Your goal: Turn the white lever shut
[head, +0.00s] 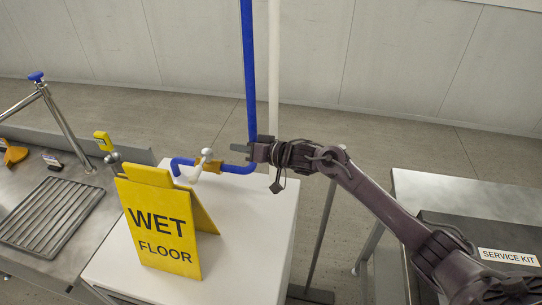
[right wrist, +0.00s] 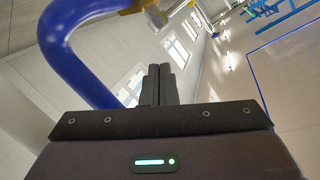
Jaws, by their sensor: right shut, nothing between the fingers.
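The white lever (head: 197,170) sits on a yellow valve body (head: 213,166) in the blue pipe (head: 240,169), above a white cabinet top. The lever slants from a rounded knob at the upper right down to the lower left. My right gripper (head: 236,147) is shut and empty, just right of the lever and above the pipe, apart from the lever. In the right wrist view the shut fingers (right wrist: 160,72) stand beside the bent blue pipe (right wrist: 72,60). A pale part, probably the lever (right wrist: 157,14), shows at the top edge, mostly cut off. My left gripper is out of view.
A yellow wet floor sign (head: 163,226) stands on the white cabinet (head: 252,240), close in front of the valve. A steel sink counter (head: 75,230) is at left. A service kit case (head: 500,240) lies on a bench at right. A white vertical pipe (head: 274,80) rises behind the gripper.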

